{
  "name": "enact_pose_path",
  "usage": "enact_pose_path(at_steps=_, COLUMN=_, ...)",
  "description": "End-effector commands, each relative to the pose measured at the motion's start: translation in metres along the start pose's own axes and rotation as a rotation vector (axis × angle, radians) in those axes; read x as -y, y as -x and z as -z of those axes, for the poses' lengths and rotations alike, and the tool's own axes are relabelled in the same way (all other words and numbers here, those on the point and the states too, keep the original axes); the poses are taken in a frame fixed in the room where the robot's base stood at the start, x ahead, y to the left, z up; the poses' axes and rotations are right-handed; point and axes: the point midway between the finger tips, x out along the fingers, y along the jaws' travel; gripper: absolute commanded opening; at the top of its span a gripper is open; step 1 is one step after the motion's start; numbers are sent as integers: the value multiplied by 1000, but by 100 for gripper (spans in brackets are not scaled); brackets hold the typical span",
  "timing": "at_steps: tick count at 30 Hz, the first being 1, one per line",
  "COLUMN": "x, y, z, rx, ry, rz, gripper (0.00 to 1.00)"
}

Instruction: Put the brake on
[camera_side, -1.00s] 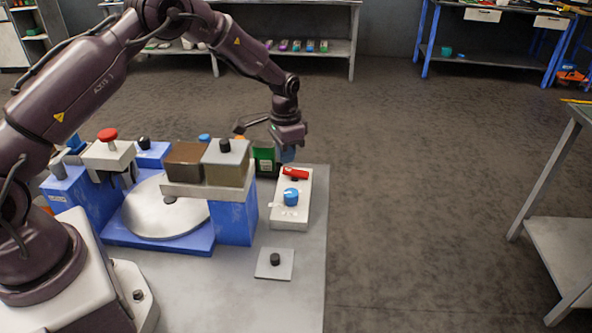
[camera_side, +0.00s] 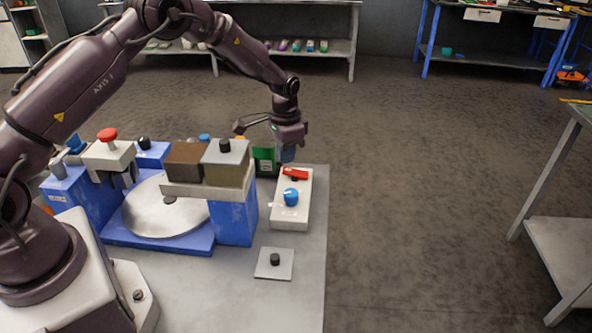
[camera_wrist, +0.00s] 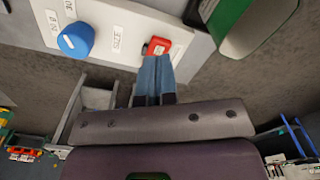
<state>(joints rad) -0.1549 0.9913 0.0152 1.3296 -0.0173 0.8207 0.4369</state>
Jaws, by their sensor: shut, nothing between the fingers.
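A white control box (camera_side: 283,218) stands near the right edge of the grey table. It carries a red rocker or lever (camera_side: 295,173) at its far end and a blue knob (camera_side: 291,197) nearer the middle. The wrist view shows the red control (camera_wrist: 156,46) and the blue knob (camera_wrist: 75,40), with small labels beside them that I cannot read surely. My gripper (camera_side: 287,155) is shut and empty, at the far end of the box by the red control. In the wrist view its blue fingertips (camera_wrist: 153,72) are just below the red control; contact cannot be told.
A green box (camera_side: 265,158) stands close left of my gripper. A blue-framed station with a metal disc (camera_side: 160,212), a brown block (camera_side: 186,164) and a tan block (camera_side: 226,165) is further left. A plate with a black knob (camera_side: 274,262) lies in front.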

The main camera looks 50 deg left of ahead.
Motion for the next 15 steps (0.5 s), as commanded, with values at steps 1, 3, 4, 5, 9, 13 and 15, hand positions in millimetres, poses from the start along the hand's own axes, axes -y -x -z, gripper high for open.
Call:
enact_pose_path(at_steps=1, x=0, y=-1, z=0, rx=0, ry=0, rz=0, gripper=0)
enact_pose_path(at_steps=3, x=0, y=-2, z=0, rx=0, ry=0, rz=0, gripper=0)
enact_pose_path(at_steps=4, x=0, y=-4, z=0, rx=1, ry=0, rz=0, gripper=0)
enact_pose_path(at_steps=5, x=0, y=-5, z=0, rx=1, ry=0, rz=0, gripper=0)
enact_pose_path(at_steps=9, x=0, y=-13, z=0, rx=1, ry=0, rz=-1, gripper=0)
enact_pose_path(at_steps=13, x=0, y=-21, z=0, rx=2, ry=0, rz=-1, gripper=0)
enact_pose_path(at_steps=15, x=0, y=-25, z=0, rx=1, ry=0, rz=-1, gripper=0)
